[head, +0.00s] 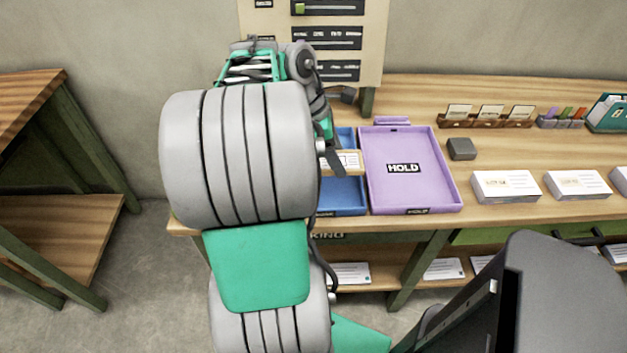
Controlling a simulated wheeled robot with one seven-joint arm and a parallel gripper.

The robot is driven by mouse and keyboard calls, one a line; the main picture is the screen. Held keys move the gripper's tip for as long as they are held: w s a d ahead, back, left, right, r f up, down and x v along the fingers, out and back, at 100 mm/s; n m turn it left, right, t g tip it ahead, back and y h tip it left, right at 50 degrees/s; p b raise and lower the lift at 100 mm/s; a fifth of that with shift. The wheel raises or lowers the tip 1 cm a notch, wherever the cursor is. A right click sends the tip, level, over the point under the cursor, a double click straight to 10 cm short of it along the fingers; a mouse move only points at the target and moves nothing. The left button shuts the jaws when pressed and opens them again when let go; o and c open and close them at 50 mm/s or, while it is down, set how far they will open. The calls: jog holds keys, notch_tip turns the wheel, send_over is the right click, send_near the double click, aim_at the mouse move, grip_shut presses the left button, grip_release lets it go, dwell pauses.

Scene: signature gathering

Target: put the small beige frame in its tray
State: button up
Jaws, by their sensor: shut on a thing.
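The small beige frame (353,162) holds a white printed card and shows just right of my arm. It is over the blue tray (345,198), which shows in front of and behind it. My gripper (334,163) is mostly hidden by my arm; a dark finger reaches down to the frame, and it is shut on it. The left part of the frame and of the blue tray is hidden. I cannot tell whether the frame touches the tray.
A purple HOLD tray (438,170) stands right beside the blue tray. Farther right are a dark block (461,149), card stacks (506,187) and a wooden card rack (487,122). A board (374,25) stands behind. Another wooden table (30,95) is at left.

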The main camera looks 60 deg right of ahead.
jog(key=w+f, duration=0.1)
jog(key=w+a+f+b, duration=0.1)
jog(key=w+f, duration=0.2)
jog(key=f, duration=0.1)
jog(key=shift+w+a+f+b, duration=0.15)
jog(key=shift+w+f+b, duration=0.1)
jog(key=shift+b, duration=0.15)
jog(key=f, duration=0.1)
jog(key=f+b, duration=0.1)
jog(key=f, duration=0.1)
jog(key=shift+w+a+f, duration=0.1)
jog(key=shift+w+f, duration=0.15)
jog(key=shift+f, duration=0.15)
jog(key=o, duration=1.4)
